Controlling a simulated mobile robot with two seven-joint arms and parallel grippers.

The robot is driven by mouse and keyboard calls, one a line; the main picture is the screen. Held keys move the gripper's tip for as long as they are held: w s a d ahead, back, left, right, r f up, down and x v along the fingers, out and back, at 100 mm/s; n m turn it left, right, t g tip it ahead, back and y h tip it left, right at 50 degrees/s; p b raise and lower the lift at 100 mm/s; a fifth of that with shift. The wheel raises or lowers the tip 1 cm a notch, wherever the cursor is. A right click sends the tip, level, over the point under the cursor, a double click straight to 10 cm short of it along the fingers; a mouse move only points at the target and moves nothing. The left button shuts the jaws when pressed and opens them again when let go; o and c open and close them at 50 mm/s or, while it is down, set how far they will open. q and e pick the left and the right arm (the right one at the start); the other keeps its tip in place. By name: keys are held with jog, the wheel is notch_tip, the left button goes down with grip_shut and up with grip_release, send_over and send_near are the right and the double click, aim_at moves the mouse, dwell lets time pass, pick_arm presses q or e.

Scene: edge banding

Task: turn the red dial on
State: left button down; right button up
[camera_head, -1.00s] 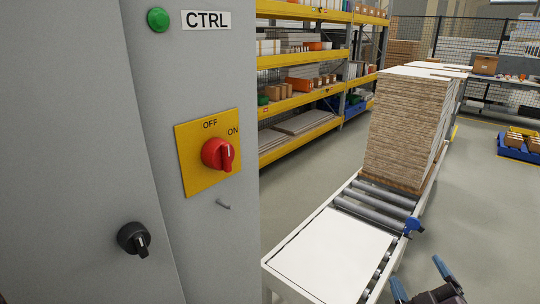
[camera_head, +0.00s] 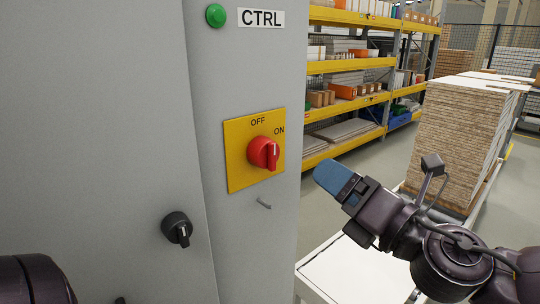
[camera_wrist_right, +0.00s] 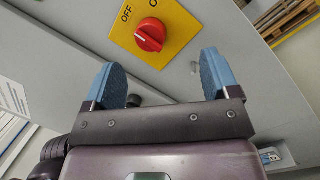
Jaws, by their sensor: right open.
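The red dial (camera_head: 264,153) sits on a yellow plate (camera_head: 238,168) on the grey cabinet, below the CTRL label. OFF is printed above the dial and ON at its upper right. Its grip stands about upright, with the white mark towards OFF. My right gripper (camera_head: 334,178) is to the right of the plate and a little lower, apart from it, blue fingers towards the cabinet. In the right wrist view the dial (camera_wrist_right: 150,35) shows beyond the gap between the open, empty fingers (camera_wrist_right: 160,76). My left gripper is out of view.
A black knob (camera_head: 177,228) is on the cabinet door at lower left, and a green button (camera_head: 215,15) is above. A small metal peg (camera_head: 264,203) sticks out below the plate.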

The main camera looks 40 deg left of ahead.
aim_at(276, 157)
jog(key=a+n, duration=0.2)
jog(key=a, duration=0.2)
jog(key=s+a+r+n+g+h, duration=0.1)
jog(key=a+n, duration=0.2)
jog(key=a, duration=0.1)
jog(key=s+a+n+g+p, duration=0.1)
jog(key=a+n, duration=0.1)
jog(key=a, duration=0.2)
jog(key=shift+a+r+n+h, duration=0.25)
jog(key=shift+r+n+h, duration=0.05)
jog(key=shift+h, duration=0.1)
jog(key=shift+c, duration=0.4)
jog(key=c, duration=0.8)
jog(key=shift+c, duration=0.2)
